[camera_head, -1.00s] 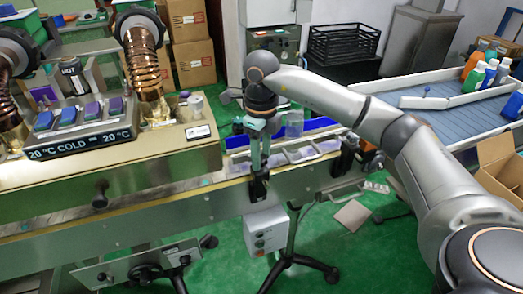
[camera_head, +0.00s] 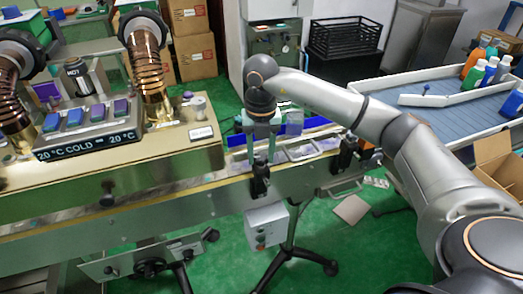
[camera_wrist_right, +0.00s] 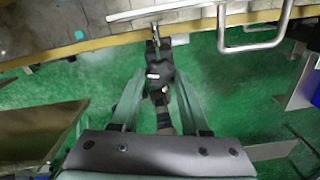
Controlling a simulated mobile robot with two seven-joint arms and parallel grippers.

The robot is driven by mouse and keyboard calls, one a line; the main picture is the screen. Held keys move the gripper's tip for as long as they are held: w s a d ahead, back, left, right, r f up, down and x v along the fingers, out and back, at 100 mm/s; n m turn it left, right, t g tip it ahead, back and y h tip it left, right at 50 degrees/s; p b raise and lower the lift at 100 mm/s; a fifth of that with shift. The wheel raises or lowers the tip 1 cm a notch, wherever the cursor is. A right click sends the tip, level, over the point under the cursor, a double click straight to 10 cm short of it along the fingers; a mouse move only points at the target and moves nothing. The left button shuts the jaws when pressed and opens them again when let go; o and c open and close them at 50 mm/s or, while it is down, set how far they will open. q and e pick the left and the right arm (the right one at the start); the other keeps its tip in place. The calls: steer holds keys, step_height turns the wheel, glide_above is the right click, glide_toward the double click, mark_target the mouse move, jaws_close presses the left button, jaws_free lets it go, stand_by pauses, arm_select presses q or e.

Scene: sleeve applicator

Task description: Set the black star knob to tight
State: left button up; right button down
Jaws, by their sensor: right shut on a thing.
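The black star knob (camera_wrist_right: 160,78) sits below the rail edge in the right wrist view, with a small white mark on it. My right gripper (camera_wrist_right: 160,84) is shut on the knob, with one green finger at each side. In the head view, the gripper (camera_head: 261,160) reaches down from above at the conveyor's front edge. The black knob and its bracket (camera_head: 260,184) show at the fingertips there. The fingers partly hide the knob, and I cannot read its tightness. My left gripper is not in view.
A similar black bracket (camera_head: 344,160) stands to the right on the rail. A metal handle (camera_wrist_right: 250,40) lies close by in the wrist view. A grey control box (camera_head: 267,225) hangs below. The machine with copper coils (camera_head: 150,75) stands to the left.

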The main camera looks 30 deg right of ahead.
steer(key=m+p, duration=0.1)
steer(key=m, duration=0.2)
steer(key=shift+r+m, duration=0.1)
steer(key=shift+m, duration=0.3)
steer(key=m+p, duration=0.1)
steer(key=m, duration=0.2)
steer(key=shift+w+m, duration=0.1)
steer(key=shift+m, duration=0.2)
steer(key=m+p, duration=0.1)
steer(key=m, duration=0.2)
steer(key=shift+m, duration=0.3)
steer(key=shift+w+m+p, duration=0.15)
steer(key=shift+m+p, duration=0.65)
steer(key=shift+m, duration=1.2)
steer(key=shift+c, duration=2)
jaws_free()
steer(key=shift+a, duration=0.1)
